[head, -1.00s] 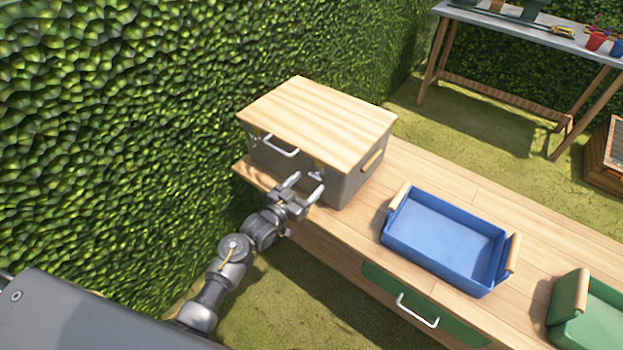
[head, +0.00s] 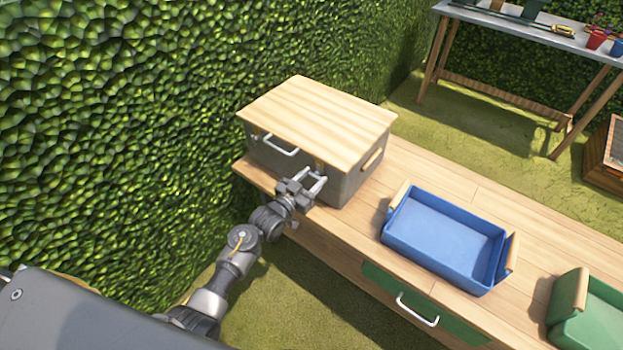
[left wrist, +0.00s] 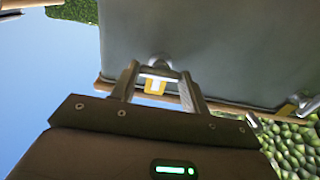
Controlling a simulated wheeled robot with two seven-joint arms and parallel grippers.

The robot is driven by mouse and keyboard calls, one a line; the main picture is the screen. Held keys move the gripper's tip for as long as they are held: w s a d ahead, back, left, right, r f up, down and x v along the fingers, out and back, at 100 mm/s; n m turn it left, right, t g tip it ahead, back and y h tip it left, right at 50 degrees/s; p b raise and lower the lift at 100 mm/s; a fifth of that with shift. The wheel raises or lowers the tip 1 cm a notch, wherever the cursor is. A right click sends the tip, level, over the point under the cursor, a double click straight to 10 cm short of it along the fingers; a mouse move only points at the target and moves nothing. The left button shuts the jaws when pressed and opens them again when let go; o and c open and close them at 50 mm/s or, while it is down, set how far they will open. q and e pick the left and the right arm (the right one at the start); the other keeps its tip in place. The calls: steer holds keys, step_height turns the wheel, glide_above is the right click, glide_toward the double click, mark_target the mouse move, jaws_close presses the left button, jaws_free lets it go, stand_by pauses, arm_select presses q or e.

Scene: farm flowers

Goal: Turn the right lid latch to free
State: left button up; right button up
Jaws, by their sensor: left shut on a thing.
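The grey box (head: 348,187) with a pale wooden lid (head: 318,115) stands at the far end of the wooden bench. My left gripper (head: 315,177) is at its front, near the right end under the lid edge. In the left wrist view the two fingers (left wrist: 160,73) lie on both sides of the right latch (left wrist: 159,61), a metal piece by a yellow plate (left wrist: 154,87), and are shut on it. In the head view my fingers partly hide this latch. The left latch (head: 255,136) is on the left of the front. My right gripper is out of view.
The lid has a white front handle (head: 281,147). A blue tray (head: 440,262) and a green tray (head: 568,310) stand further right on the bench (head: 400,165). A hedge (head: 120,110) rises close on the left. A table (head: 560,38) with pots stands behind.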

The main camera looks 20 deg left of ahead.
arm_select(q)
steer(key=shift+r+n, duration=0.1)
steer(key=shift+n, duration=0.2)
steer(key=n+p, duration=0.2)
steer(key=shift+n, duration=0.4)
steer(key=n+p, duration=0.2)
steer(key=n, duration=0.3)
steer(key=shift+a, duration=0.1)
steer(key=n+p, duration=0.2)
steer(key=n, duration=0.3)
steer(key=shift+f+n+p, duration=0.2)
steer(key=shift+n+p, duration=0.55)
steer(key=shift+n, duration=1.55)
steer(key=o, duration=1)
